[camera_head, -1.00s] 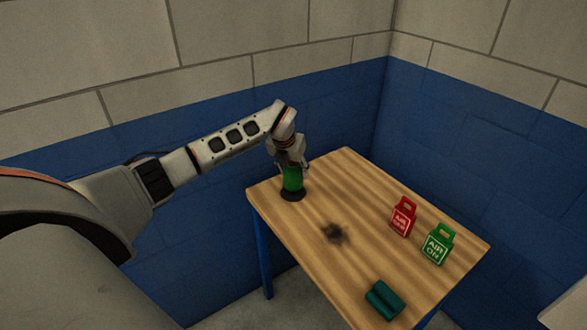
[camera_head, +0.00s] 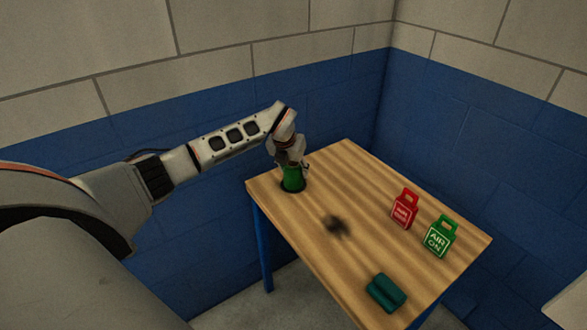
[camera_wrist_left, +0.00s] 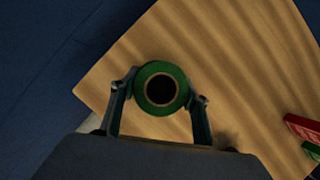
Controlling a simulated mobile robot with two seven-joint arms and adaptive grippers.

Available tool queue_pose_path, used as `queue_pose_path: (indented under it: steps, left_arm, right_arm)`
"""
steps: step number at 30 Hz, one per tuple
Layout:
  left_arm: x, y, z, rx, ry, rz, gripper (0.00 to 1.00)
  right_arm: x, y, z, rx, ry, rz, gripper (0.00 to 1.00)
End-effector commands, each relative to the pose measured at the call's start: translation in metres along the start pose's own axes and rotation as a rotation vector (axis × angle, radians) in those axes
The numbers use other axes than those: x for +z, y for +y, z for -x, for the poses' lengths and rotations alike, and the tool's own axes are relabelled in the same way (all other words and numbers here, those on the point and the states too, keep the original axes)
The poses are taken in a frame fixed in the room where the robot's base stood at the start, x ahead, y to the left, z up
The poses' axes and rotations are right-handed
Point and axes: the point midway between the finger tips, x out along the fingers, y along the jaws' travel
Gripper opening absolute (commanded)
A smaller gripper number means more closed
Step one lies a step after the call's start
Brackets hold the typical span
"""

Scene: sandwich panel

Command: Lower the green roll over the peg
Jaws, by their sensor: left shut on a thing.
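The green roll (camera_head: 292,180) stands upright at the far left corner of the wooden table, low over a dark round base. My left gripper (camera_head: 290,162) is shut on the roll from above. In the left wrist view the roll (camera_wrist_left: 162,72) shows as a green ring with a brown inner rim, between the two fingers of the left gripper (camera_wrist_left: 160,98). Its hole is dark, and I cannot make out the peg inside. My right gripper is not in view.
A red tag (camera_head: 404,209) and a green "AIR ON" tag (camera_head: 440,236) stand at the table's right side. A teal object (camera_head: 386,292) lies near the front edge. A dark smudge (camera_head: 335,226) marks the middle. The table (camera_head: 345,170) is clear right of the roll.

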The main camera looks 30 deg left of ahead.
Motion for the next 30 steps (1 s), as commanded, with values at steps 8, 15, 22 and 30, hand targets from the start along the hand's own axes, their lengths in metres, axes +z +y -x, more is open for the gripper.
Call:
queue_pose_path:
  steps: [8, 15, 22, 30]
  left_arm:
    - [0.0, 0.0, 0.0, 0.0, -0.001, 0.0, 0.65]
    - [0.0, 0.0, 0.0, 0.0, 0.0, 0.0, 0.65]
    - [0.001, 0.001, 0.012, 0.001, -0.002, 0.0, 0.65]
    - [0.002, 0.001, 0.064, 0.001, -0.005, -0.001, 0.65]
  right_arm:
    - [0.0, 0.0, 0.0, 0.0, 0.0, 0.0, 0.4]
    - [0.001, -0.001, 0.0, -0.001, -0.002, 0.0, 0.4]
    - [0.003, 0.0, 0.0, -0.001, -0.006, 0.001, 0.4]
    - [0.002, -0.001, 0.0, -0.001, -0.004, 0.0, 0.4]
